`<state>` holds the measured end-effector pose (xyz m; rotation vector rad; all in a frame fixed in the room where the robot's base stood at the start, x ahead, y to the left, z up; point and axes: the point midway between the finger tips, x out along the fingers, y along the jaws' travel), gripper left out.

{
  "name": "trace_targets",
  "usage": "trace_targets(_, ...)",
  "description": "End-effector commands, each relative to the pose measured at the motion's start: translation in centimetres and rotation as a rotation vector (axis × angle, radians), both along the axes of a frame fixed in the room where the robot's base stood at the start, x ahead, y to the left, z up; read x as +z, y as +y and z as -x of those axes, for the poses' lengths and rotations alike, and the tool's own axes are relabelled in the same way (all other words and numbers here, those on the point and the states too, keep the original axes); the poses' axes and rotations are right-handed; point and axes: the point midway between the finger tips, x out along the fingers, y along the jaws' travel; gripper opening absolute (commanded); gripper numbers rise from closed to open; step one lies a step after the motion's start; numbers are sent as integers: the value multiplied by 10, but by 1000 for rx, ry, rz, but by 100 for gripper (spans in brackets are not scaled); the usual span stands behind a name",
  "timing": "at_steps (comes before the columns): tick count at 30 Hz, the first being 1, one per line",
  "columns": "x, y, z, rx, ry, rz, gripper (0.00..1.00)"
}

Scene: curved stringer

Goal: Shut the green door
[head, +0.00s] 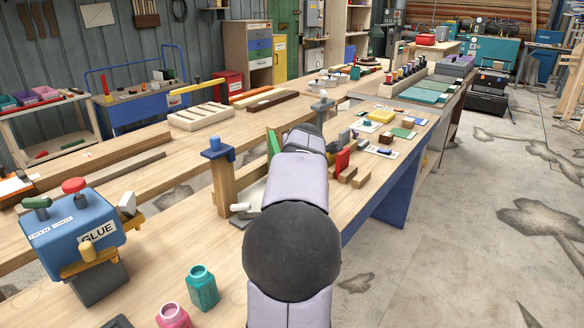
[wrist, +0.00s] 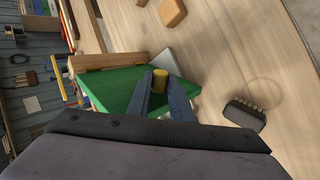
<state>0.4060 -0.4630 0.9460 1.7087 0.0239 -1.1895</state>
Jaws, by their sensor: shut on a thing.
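A small green door (wrist: 118,86) stands on the bench beside a wooden post (wrist: 105,62). In the head view, a strip of the green door (head: 272,142) shows left of my arm, and the rest is hidden. My gripper (wrist: 160,85) is shut on the yellow knob (wrist: 160,76) at the door's edge. In the head view my own arm hides the gripper. The door stands at an angle; how wide it is open I cannot tell.
A post with a blue top (head: 222,175) stands left of my arm. A blue glue machine (head: 75,235) and a teal bottle (head: 202,287) are nearer. In the wrist view, a dark brush (wrist: 245,114) lies at right, with bare bench around it.

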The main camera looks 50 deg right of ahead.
Motion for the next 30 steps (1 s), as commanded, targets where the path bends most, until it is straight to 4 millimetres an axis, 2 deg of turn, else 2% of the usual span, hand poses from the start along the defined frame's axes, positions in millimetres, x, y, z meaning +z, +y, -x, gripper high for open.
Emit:
trace_targets(14,1,1,-1,-6,-3,7,0)
trace_targets(15,1,1,-1,-6,-2,6,22)
trace_targets(17,1,1,-1,-6,-2,6,36)
trace_targets(18,1,1,0,-6,-2,5,38)
trace_targets(30,6,4,3,-6,0,6,38)
